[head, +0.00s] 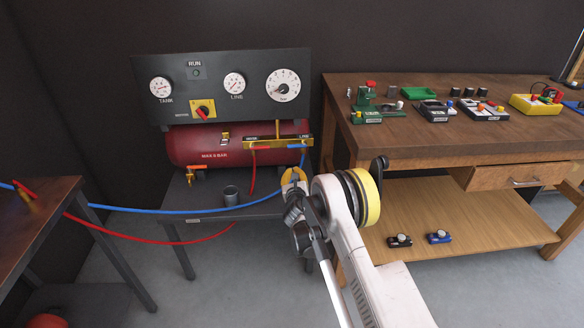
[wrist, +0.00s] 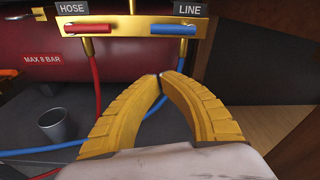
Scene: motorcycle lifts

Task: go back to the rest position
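My gripper (head: 293,174) has yellow fingers and is in front of the compressor bench, just below the brass manifold (head: 279,144). In the wrist view the fingers (wrist: 161,76) arch inward and their tips come together, with nothing seen between them. On the manifold, the red lever (wrist: 88,29) under the HOSE label and the blue lever (wrist: 187,29) under the LINE label both lie sideways. The fingertips are below the levers and appear apart from them.
A grey cup (head: 231,195) stands on the compressor bench (head: 255,211). Blue (head: 150,210) and red (head: 170,240) hoses hang across to the left table (head: 40,205). The wooden workbench (head: 430,150) with several devices is close on the right. Open floor (head: 230,290) shows in front.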

